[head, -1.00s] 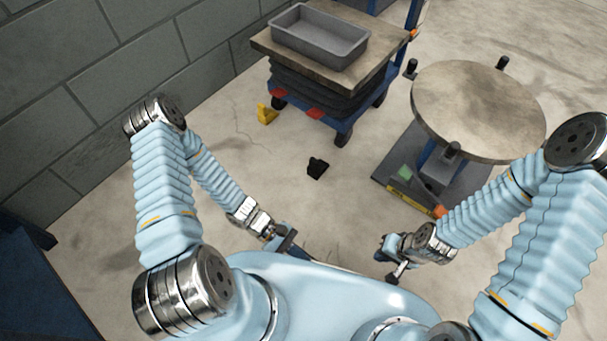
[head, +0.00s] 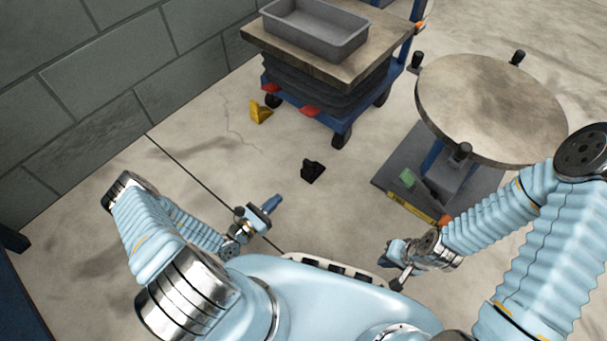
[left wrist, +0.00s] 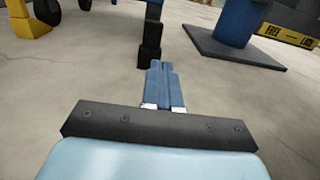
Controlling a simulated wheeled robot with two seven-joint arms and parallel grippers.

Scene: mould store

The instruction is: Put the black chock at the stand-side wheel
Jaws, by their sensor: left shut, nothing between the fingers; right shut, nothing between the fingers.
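The black chock (head: 312,170) lies on the floor in front of the cart, apart from any wheel. It also shows in the left wrist view (left wrist: 150,45), just beyond my fingertips. The cart's wheel nearest the stand (head: 341,134) is at its front right corner. The round-topped stand (head: 488,105) is to the right of the cart. A yellow chock (head: 260,112) sits by the cart's left wheel (head: 272,100). My left gripper (head: 275,204) is shut and empty, low over the floor, short of the black chock. My right gripper (head: 391,264) is shut and empty near my base.
The cart (head: 330,112) carries a grey tray (head: 345,46) on its wooden top. A block wall (head: 70,90) runs along the left. The stand's dark base plate (head: 388,178) lies on the floor at right. The floor between chock and cart is clear.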

